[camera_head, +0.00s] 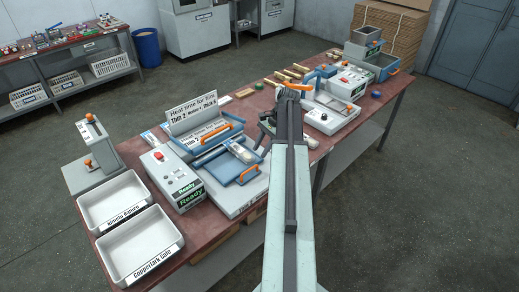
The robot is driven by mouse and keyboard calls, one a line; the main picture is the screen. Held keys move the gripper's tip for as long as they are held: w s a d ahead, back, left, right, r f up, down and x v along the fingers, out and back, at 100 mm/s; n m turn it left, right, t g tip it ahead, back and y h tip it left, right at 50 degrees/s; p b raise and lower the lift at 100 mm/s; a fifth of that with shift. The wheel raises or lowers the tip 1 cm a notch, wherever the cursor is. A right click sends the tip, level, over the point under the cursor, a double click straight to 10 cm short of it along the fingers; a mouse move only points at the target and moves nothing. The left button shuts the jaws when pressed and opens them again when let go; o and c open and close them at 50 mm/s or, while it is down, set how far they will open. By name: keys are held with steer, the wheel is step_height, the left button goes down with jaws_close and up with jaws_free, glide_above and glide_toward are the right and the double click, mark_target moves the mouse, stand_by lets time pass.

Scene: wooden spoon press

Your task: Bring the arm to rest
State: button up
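My arm (290,190) reaches from the bottom of the picture out over the long red-brown table. My gripper (290,94) is at its far end, small and dark, above the middle of the table. An orange piece (296,87) shows right at the gripper; I cannot tell whether it is touched or held. The fingers are too small and partly hidden to show whether they are open or shut.
Left of my arm stand a press with blue trays (238,165), a control box (173,178) marked Ready and two white bins (141,245). Right of it are a second machine (328,118) and a control box (349,82). Wooden pieces (283,75) lie behind. Floor is free at right.

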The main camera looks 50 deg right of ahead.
steer(key=w+a+n, duration=0.1)
steer(key=w+a, duration=0.2)
steer(key=a, duration=0.5)
steer(key=w+a+n+g, duration=0.1)
steer(key=w+a+n, duration=0.1)
steer(key=w+a, duration=0.2)
steer(key=w+a+n+g, duration=0.1)
steer(key=w+a, duration=0.3)
steer(key=a, duration=0.7)
steer(key=shift+w+a+f+n, duration=0.15)
steer(key=shift+a+f+n, duration=0.15)
steer(key=shift+n, duration=0.1)
steer(key=s+a+f+n+h, duration=0.1)
steer(key=s+a+n+h, duration=0.1)
steer(key=a+n, duration=0.4)
steer(key=s+a+n+h, duration=0.2)
steer(key=s+a+n, duration=0.2)
steer(key=a, duration=1.1)
steer(key=n, duration=0.3)
steer(key=shift+a+f+n+g, duration=0.3)
steer(key=shift+f, duration=0.05)
